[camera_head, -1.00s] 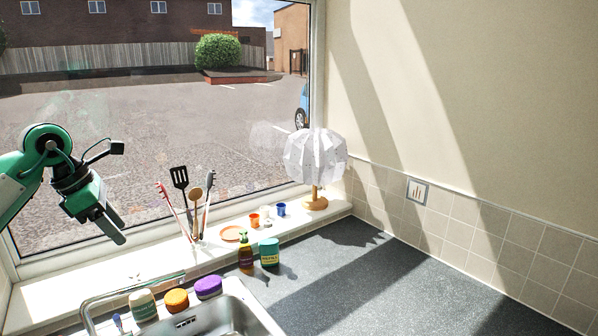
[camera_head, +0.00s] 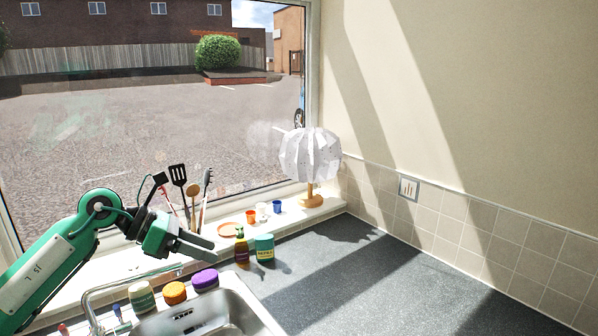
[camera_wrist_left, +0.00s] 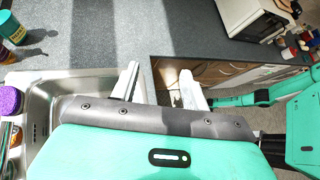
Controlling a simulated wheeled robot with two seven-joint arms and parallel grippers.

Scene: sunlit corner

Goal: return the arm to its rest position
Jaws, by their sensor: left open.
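My left arm comes in from the left in the head view, green and white. Its left gripper (camera_head: 200,243) hangs over the sill side of the sink, in front of the utensils, with nothing between its fingers. In the left wrist view the two pale fingers (camera_wrist_left: 160,74) stand apart, above the sink's edge and the counter front. A green arm link of mine (camera_wrist_left: 245,98) shows right of the fingers in that view. A small dark part beside the finger may be the right gripper, but its jaws cannot be made out.
A soap bottle (camera_head: 241,249) and teal jar (camera_head: 264,249) stand beyond. Utensils (camera_head: 193,195) and a lamp (camera_head: 310,158) stand on the sill. The right counter is clear.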

